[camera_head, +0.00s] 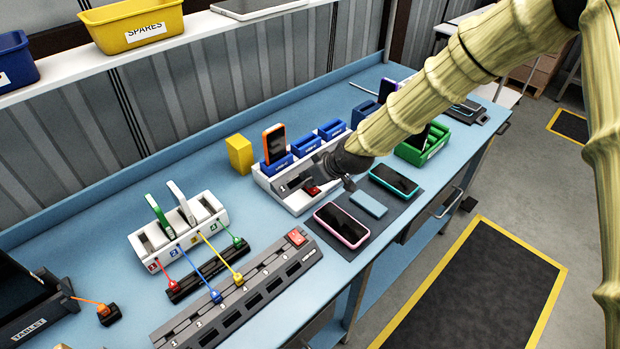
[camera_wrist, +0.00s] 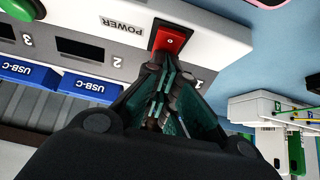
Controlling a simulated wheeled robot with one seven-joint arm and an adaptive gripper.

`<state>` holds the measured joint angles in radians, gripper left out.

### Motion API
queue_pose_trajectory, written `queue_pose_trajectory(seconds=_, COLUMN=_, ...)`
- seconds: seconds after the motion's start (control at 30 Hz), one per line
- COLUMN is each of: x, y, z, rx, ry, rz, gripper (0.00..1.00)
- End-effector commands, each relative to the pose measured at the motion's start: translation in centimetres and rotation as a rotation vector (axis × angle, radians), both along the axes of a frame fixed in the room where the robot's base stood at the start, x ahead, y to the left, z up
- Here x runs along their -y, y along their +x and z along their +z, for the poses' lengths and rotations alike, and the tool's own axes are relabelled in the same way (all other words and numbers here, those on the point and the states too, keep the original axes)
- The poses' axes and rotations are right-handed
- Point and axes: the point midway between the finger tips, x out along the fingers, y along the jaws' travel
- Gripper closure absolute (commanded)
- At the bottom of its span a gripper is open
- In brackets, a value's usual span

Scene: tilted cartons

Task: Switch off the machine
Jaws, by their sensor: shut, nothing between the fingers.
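The machine is a white unit (camera_head: 293,202) with blue bays labelled USB-C and numbered slots; its front panel also shows in the wrist view (camera_wrist: 215,44). A red rocker switch (camera_wrist: 172,38) sits beside the POWER label on that panel. In the head view the red switch (camera_head: 313,190) is partly hidden by my gripper. My gripper (camera_wrist: 168,62) is shut and empty, its fingertips right at the edge of the red switch. I cannot tell whether they touch it. An orange phone (camera_head: 274,141) stands in one bay.
Several phones lie on a dark mat, including a pink one (camera_head: 342,225). A yellow block (camera_head: 239,154) and a green holder (camera_head: 420,150) flank the machine.

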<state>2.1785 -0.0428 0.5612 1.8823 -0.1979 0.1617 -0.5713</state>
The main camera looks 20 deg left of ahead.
Motion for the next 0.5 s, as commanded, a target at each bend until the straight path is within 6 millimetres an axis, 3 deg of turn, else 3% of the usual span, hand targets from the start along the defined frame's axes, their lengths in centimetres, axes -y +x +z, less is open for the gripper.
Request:
queue_pose_trajectory(seconds=0.17, x=0.1, y=0.0, z=0.8, rx=0.000, ry=0.000, rz=0.000, gripper=1.00)
queue_pose_trajectory(seconds=0.43, x=0.7, y=-0.2, z=4.4, rx=0.001, ry=0.001, rz=0.000, gripper=1.00)
queue_pose_trajectory(seconds=0.5, x=1.3, y=-0.5, z=4.1, rx=0.001, ry=0.001, rz=-0.001, gripper=1.00)
